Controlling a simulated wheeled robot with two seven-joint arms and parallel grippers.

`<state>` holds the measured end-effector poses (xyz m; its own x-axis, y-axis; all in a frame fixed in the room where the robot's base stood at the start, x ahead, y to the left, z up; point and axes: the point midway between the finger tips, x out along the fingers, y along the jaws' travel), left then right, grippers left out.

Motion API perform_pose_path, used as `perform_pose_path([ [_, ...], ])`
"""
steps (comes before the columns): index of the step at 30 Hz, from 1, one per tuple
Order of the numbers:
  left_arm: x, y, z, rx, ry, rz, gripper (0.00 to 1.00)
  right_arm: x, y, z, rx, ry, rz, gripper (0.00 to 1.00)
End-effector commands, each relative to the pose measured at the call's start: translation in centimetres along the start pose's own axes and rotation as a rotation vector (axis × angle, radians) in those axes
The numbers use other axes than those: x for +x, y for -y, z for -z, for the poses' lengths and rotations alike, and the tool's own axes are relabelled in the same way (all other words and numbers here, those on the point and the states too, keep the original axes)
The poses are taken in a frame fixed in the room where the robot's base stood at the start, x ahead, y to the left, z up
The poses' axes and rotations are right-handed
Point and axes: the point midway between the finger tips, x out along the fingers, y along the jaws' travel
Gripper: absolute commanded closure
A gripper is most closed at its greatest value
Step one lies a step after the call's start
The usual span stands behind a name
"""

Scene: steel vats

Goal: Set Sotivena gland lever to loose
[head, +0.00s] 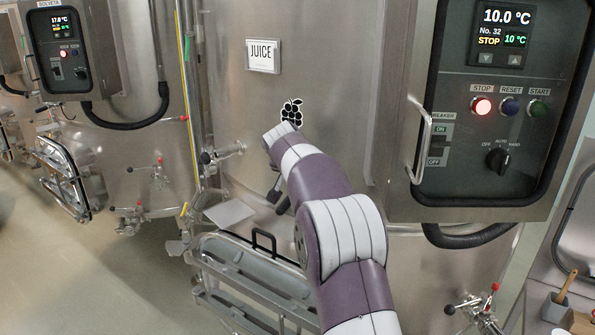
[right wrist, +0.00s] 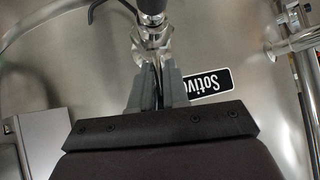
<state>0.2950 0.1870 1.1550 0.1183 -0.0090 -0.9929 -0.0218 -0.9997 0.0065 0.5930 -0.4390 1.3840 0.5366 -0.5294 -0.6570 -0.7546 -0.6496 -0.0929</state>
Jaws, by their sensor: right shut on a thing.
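The label with the letters "Sotiv" (right wrist: 207,83) shows upside down on the steel vat wall in the right wrist view, partly hidden by a finger. My right gripper (right wrist: 158,78) is shut, its two grey fingers close together at a steel fitting (right wrist: 152,38) with a dark round end above it. The held part, likely the gland lever, is mostly hidden between the fingers, and I cannot read its setting. In the head view my right arm reaches to the vat under the JUICE sign (head: 263,55) and hides most of this spot. My left gripper is not in view.
A control box (head: 480,110) with a handle juts out at the right. A hatch with a black handle (head: 264,240) lies below my arm. Pipes and a valve (head: 222,153) stand left of it. Another vat with a control box (head: 62,48) is at the left, with open floor before it.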

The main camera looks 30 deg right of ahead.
Motion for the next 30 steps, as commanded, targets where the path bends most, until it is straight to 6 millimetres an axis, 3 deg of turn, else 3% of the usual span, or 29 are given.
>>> perform_pose_path([
  [1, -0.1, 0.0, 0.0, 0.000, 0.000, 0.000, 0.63, -1.0, 0.0, 1.6, 0.008, -0.037, 0.012, 1.00],
  [6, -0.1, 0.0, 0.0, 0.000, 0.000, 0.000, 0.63, -1.0, 0.0, 1.6, 0.009, -0.038, 0.012, 1.00],
  [7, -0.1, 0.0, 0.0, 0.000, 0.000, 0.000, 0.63, -1.0, 0.0, 1.6, 0.009, -0.038, 0.012, 0.79],
  [9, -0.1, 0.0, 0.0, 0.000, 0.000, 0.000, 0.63, -1.0, 0.0, 1.6, 0.009, -0.036, 0.012, 0.58],
  [20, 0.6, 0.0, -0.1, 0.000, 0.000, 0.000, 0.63, -1.2, 0.0, 0.8, 0.006, -0.023, 0.009, 0.58],
  [23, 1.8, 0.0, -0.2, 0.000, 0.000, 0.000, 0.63, -3.1, -0.1, 0.5, 0.007, -0.025, 0.011, 0.58],
  [30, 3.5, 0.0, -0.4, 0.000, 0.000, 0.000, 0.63, -9.7, -0.3, 0.8, 0.008, -0.026, 0.012, 0.58],
])
